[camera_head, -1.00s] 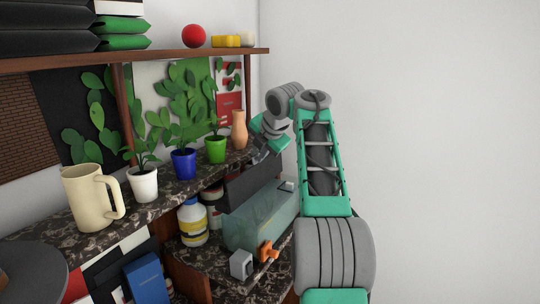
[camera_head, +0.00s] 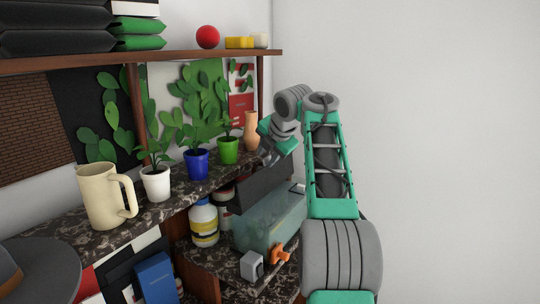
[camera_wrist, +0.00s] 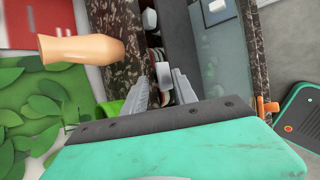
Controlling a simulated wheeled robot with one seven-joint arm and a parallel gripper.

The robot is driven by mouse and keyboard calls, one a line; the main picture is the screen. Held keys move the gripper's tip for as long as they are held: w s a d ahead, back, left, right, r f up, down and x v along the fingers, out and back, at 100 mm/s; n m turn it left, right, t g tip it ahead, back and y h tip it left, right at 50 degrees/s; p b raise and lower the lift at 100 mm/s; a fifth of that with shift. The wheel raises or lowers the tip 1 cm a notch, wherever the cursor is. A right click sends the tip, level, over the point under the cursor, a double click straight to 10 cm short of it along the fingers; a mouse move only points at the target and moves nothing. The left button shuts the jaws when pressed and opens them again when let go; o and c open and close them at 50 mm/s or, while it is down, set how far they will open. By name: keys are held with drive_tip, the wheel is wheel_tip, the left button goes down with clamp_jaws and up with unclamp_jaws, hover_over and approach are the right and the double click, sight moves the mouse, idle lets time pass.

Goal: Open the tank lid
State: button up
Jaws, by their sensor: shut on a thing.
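The tank (camera_head: 270,228) is a see-through teal box on the lower shelf, below the plant shelf. Its dark lid (camera_head: 262,188) stands tilted up along the tank's back side, with the tank open in front of it. In the wrist view the lid is a dark grey panel (camera_wrist: 187,45) beside the glass tank (camera_wrist: 228,75). My gripper (camera_head: 267,157) is at the lid's upper edge. In the wrist view my gripper (camera_wrist: 164,78) is shut on a small light piece between its fingertips, apparently the lid's handle. The head view partly hides the fingers.
On the upper shelf stand a peach vase (camera_head: 251,131), a green pot (camera_head: 228,150), a blue pot (camera_head: 196,164), a white pot (camera_head: 156,184) and a cream mug (camera_head: 104,198). A yellow-labelled bottle (camera_head: 204,223) stands left of the tank. An orange valve (camera_head: 280,254) is in front. The right side is open.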

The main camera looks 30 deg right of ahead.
drive_tip(key=shift+w, duration=0.1)
drive_tip(key=p+v, duration=0.2)
drive_tip(key=v, duration=0.5)
drive_tip(key=shift+s+r, duration=0.3)
drive_tip(key=shift+a, duration=0.1)
drive_tip(key=s+a+f+m+g+y, duration=0.1)
drive_tip(key=s+a+f+m, duration=0.2)
drive_tip(key=a+m, duration=0.35)
drive_tip(key=s+a+f+m, duration=0.3)
drive_tip(key=a, duration=0.7)
drive_tip(key=s+a+f+m+g, duration=0.1)
drive_tip(key=s+a+f+m, duration=0.2)
drive_tip(key=s+f+m, duration=0.3)
drive_tip(key=s+a+f+m+g, duration=0.1)
drive_tip(key=s+a+f+m, duration=0.3)
drive_tip(key=s+f, duration=1)
drive_tip(key=f+m, duration=0.1)
drive_tip(key=m, duration=0.2)
drive_tip(key=shift+g, duration=0.3)
